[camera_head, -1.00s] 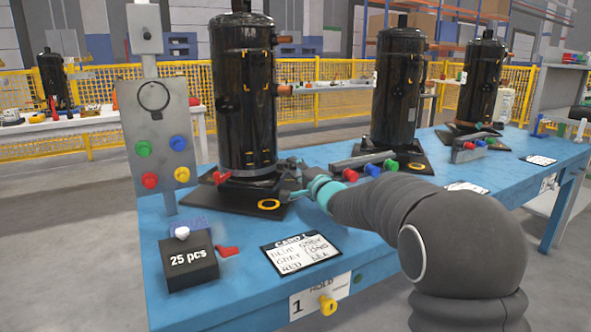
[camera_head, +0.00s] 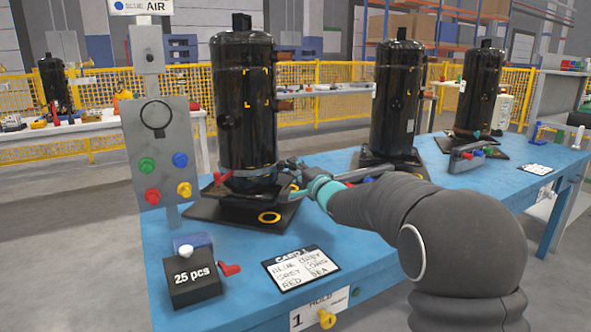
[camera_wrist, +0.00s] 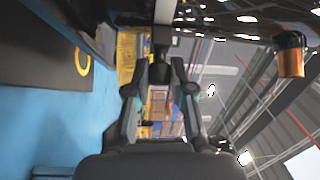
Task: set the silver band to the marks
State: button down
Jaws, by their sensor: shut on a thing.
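The silver band (camera_head: 252,172) wraps the lower part of the nearest black compressor (camera_head: 246,120), just above its base. A red handle (camera_head: 219,177) sticks out at the band's left. Yellow corner marks (camera_head: 245,103) show higher on the compressor's side, well above the band. My gripper (camera_head: 291,176), with teal joints, is at the band's right side. In the wrist view my gripper (camera_wrist: 161,62) is shut on a small dark part, seemingly the band's grip, beside a pale strip (camera_wrist: 165,12). The far side of the band is hidden.
A grey post panel (camera_head: 160,150) with coloured knobs stands left. A black "25 pcs" box (camera_head: 190,280) and a written card (camera_head: 295,267) lie in front on the blue bench. Two more compressors (camera_head: 398,100) (camera_head: 478,90) stand right. A copper stub (camera_head: 284,105) juts above my gripper.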

jog(key=c, duration=1)
grip_release()
jog(key=shift+s+d, duration=0.1)
jog(key=v, duration=1.1)
jog(key=shift+s+d, duration=0.25)
jog(key=shift+s, duration=0.1)
